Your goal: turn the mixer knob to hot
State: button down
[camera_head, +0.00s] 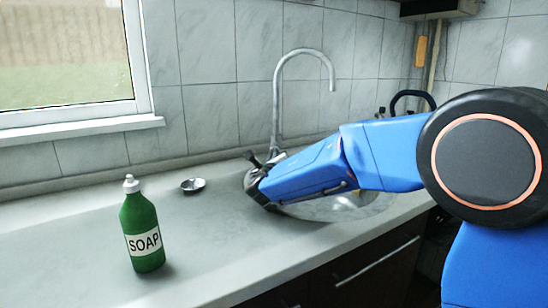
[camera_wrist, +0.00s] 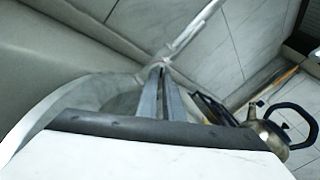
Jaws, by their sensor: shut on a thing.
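The chrome mixer tap (camera_head: 277,100) rises behind the sink (camera_head: 330,208) and its spout curves to the right. It also shows in the wrist view (camera_wrist: 195,28), running up to the right. My gripper (camera_head: 264,161) is at the foot of the tap. In the wrist view its two grey fingers (camera_wrist: 159,70) come together at the tap's base, shut on the mixer knob. The knob is almost wholly hidden by the fingertips, so its turn angle cannot be told.
A green soap bottle (camera_head: 142,228) stands on the left counter, with a small metal dish (camera_head: 193,184) behind it. A kettle (camera_wrist: 268,132) with a black handle stands right of the sink. The tiled wall is close behind the tap.

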dwell(0.4)
jog(key=c, duration=1.9)
grip_release()
jog(key=s, duration=1.7)
jog(key=shift+s, duration=0.2)
